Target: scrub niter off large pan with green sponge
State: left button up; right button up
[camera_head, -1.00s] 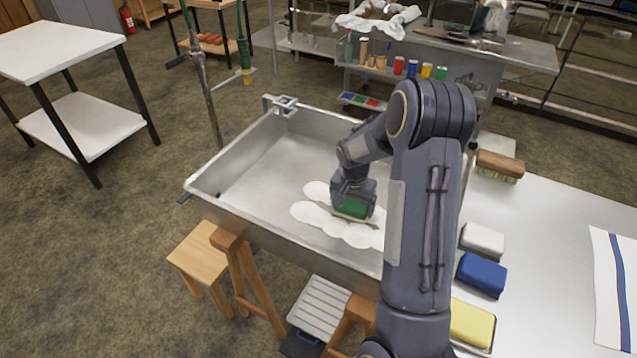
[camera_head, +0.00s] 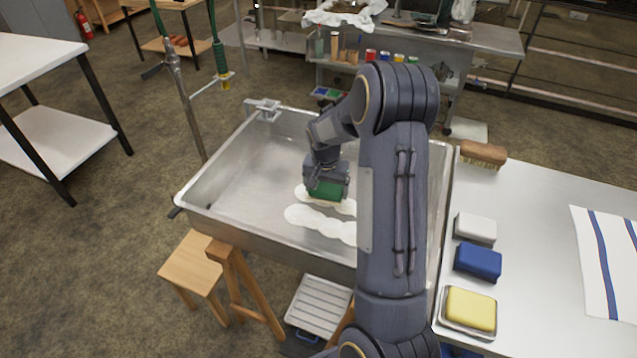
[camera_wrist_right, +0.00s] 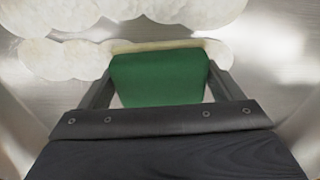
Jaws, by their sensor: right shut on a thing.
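The large pan (camera_head: 240,175) is a wide metal basin in the middle of the head view. Whitish niter (camera_head: 318,221) lies in rounded patches on its floor. A bare metal strip shows between two bands of it. My right gripper (camera_head: 327,185) is inside the pan, shut on the green sponge (camera_head: 325,192). The sponge also shows in the right wrist view (camera_wrist_right: 158,78), between the two fingers, with a pale edge along its far side. It is down at the pan floor among the niter (camera_wrist_right: 65,58); exact contact is hidden. My right arm covers the pan's right part. My left gripper is not in view.
On the steel table right of the pan are a white sponge (camera_head: 476,228), a blue sponge (camera_head: 478,262), a yellow sponge (camera_head: 470,309) in a tray, a wooden brush (camera_head: 483,154) and a striped towel (camera_head: 606,262). A wooden stool (camera_head: 194,262) stands below left.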

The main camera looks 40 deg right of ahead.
jog(key=shift+r+p, duration=1.2)
jog(key=shift+r, duration=0.9)
